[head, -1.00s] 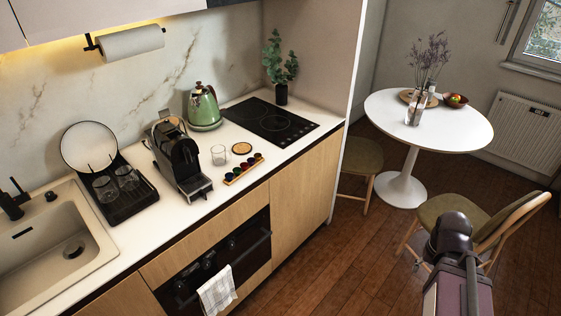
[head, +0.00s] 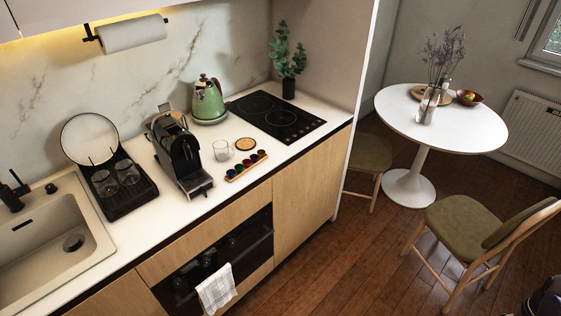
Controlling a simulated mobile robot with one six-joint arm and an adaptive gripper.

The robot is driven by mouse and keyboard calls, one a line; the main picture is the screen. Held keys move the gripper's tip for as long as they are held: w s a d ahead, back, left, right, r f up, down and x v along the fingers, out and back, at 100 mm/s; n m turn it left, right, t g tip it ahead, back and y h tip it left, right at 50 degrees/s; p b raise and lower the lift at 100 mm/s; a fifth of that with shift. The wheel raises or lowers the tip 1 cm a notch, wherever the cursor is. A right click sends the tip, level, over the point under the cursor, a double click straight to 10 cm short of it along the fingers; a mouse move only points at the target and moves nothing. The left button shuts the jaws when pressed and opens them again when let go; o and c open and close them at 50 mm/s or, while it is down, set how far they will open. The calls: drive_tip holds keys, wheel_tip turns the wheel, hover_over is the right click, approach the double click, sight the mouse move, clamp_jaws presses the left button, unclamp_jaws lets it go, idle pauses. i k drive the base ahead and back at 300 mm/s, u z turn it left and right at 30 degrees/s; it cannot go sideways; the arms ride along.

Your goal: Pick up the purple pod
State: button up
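A small wooden holder (head: 247,167) with a row of several coloured pods stands near the front edge of the white counter. The pods look dark, red, blue and green. They are too small to tell surely which one is purple. My gripper is not in view. Only a dark piece of my arm shows at the bottom right corner, far from the pods.
A coffee machine (head: 180,155) stands left, a green kettle (head: 208,101) behind, a black hob (head: 276,119) right. A chair (head: 475,232) stands on the floor at right.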

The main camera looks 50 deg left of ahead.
sight(254, 157)
drive_tip(key=z, duration=1)
drive_tip(key=k, duration=1.3)
drive_tip(key=z, duration=1.05)
drive_tip(key=k, duration=0.2)
drive_tip(key=u, duration=2.95)
